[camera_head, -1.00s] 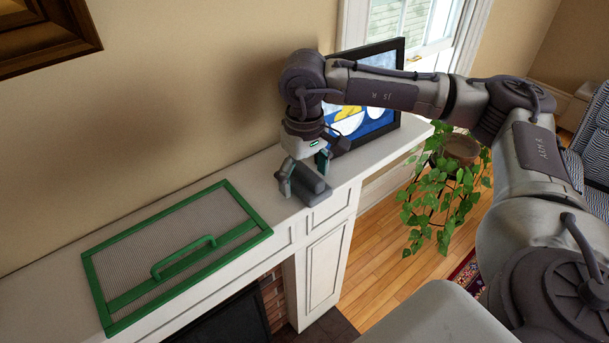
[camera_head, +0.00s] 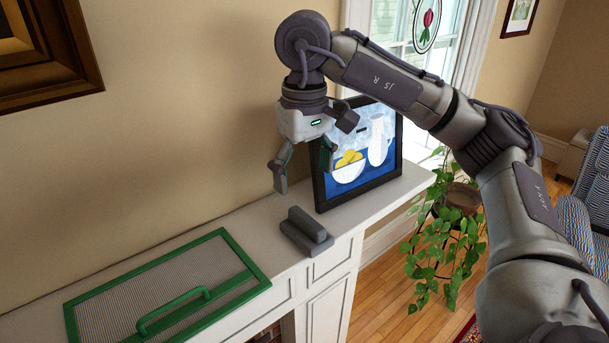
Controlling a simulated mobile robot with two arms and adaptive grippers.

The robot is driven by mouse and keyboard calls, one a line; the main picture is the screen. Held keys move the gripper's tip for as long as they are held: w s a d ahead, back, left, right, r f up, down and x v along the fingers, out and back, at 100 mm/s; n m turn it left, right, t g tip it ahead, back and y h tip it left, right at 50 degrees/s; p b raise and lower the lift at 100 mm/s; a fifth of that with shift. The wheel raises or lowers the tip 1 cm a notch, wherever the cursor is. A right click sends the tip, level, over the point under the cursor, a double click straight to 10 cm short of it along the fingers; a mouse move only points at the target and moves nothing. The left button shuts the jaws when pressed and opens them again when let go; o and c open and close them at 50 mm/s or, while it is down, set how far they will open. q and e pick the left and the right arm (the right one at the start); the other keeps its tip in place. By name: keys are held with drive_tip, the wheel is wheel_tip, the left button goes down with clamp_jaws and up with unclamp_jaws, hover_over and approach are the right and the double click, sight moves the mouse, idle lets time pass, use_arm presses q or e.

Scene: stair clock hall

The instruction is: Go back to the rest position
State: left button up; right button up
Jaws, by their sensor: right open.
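My right gripper (camera_head: 304,170) is open and empty, with its fingers pointing down. It hangs in the air above the white mantel shelf (camera_head: 235,222), in front of a framed picture. My right arm comes in from the right side. A dark grey block with a raised grip (camera_head: 306,232) lies on the mantel below the gripper, clear of its fingers. My left gripper is not in view.
A green-framed mesh screen with a handle (camera_head: 165,285) lies on the mantel at the left. The framed picture of a bowl and jug (camera_head: 378,155) leans behind the gripper. A hanging plant (camera_head: 440,250) and a striped armchair (camera_head: 590,205) are at the right.

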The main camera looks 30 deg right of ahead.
drive_tip(key=shift+r, duration=0.3)
